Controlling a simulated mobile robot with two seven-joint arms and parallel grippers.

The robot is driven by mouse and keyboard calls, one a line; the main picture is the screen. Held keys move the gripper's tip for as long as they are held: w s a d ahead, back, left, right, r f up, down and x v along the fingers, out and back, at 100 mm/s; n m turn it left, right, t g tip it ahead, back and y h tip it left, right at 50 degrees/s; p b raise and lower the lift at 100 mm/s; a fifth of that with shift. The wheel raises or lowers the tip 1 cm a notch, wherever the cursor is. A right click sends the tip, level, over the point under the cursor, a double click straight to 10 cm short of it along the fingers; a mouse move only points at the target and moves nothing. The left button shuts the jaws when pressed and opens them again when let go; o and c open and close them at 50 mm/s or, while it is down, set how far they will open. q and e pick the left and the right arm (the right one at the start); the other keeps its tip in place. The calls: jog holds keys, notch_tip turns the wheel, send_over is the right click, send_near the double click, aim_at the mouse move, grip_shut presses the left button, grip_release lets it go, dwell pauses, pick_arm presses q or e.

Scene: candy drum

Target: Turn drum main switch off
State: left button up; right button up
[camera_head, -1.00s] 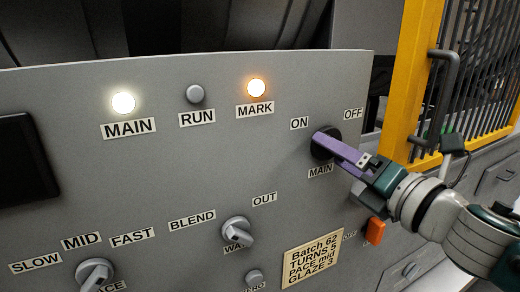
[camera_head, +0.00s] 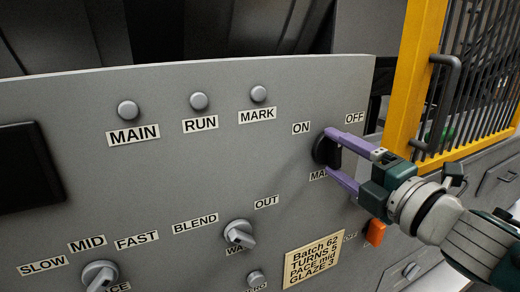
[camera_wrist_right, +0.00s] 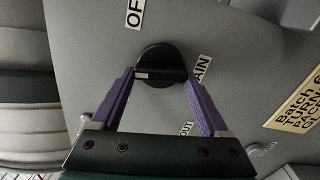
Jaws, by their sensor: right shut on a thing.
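The black round main switch (camera_head: 328,150) sits on the grey panel between the ON label (camera_head: 301,128) and the OFF label (camera_head: 355,118). My right gripper (camera_head: 338,155) is shut on its grip bar, one purple finger above and one below in the head view. In the wrist view the switch (camera_wrist_right: 160,66) lies between the fingertips (camera_wrist_right: 161,76), and a pale mark on its bar is by the left finger. The MAIN lamp (camera_head: 128,110) and the MARK lamp (camera_head: 259,93) are dark. My left gripper is not in view.
The RUN lamp (camera_head: 199,101) is dark. A grey blend knob (camera_head: 238,233), a pace knob (camera_head: 100,275) and an orange switch (camera_head: 375,232) sit lower on the panel. A yellow barred guard (camera_head: 420,75) stands to the right.

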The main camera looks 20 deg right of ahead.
jog(key=m, duration=0.3)
jog(key=m+p, duration=0.1)
jog(key=m, duration=0.1)
jog(key=shift+r+m, duration=0.25)
jog(key=shift+m, duration=0.05)
jog(key=m+p, duration=0.1)
jog(key=m, duration=0.4)
jog(key=shift+d, duration=0.1)
jog(key=shift+m, duration=0.3)
jog(key=o, duration=1.2)
jog(key=shift+o, duration=0.2)
jog(key=s+b, duration=0.1)
jog(key=s, duration=0.9)
jog(key=shift+d, duration=0.4)
